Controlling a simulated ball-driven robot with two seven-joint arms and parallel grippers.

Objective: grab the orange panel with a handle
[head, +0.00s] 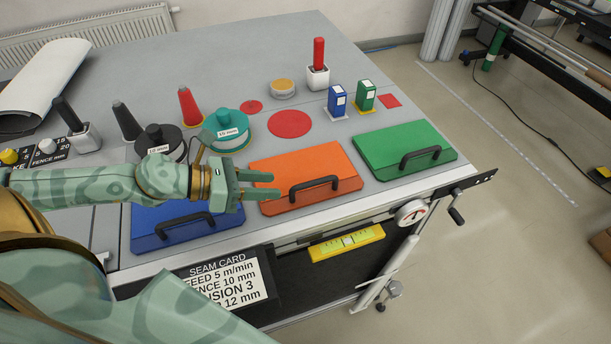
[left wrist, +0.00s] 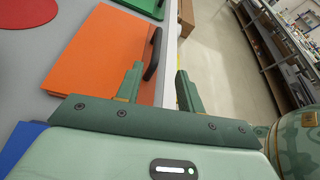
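The orange panel (head: 290,165) lies flat on the grey table near its front edge, between a blue and a green panel. Its black bar handle (head: 318,184) runs along the front side. My left gripper (head: 273,185) comes in from the left, open and empty, with its fingers pointing right toward the handle's left end. In the left wrist view, the orange panel (left wrist: 92,58) lies ahead and left, and the handle (left wrist: 154,52) shows just beyond the open fingers (left wrist: 160,70). The handle is not gripped. Whether a finger touches the panel cannot be told. My right gripper is not seen.
The blue panel (head: 155,224) lies partly under my left arm; the green panel (head: 390,145) is to the right. Dark (head: 155,142) and teal (head: 230,130) round pieces stand behind. A yellow level (head: 347,242) and a gauge (head: 410,212) are at the front side.

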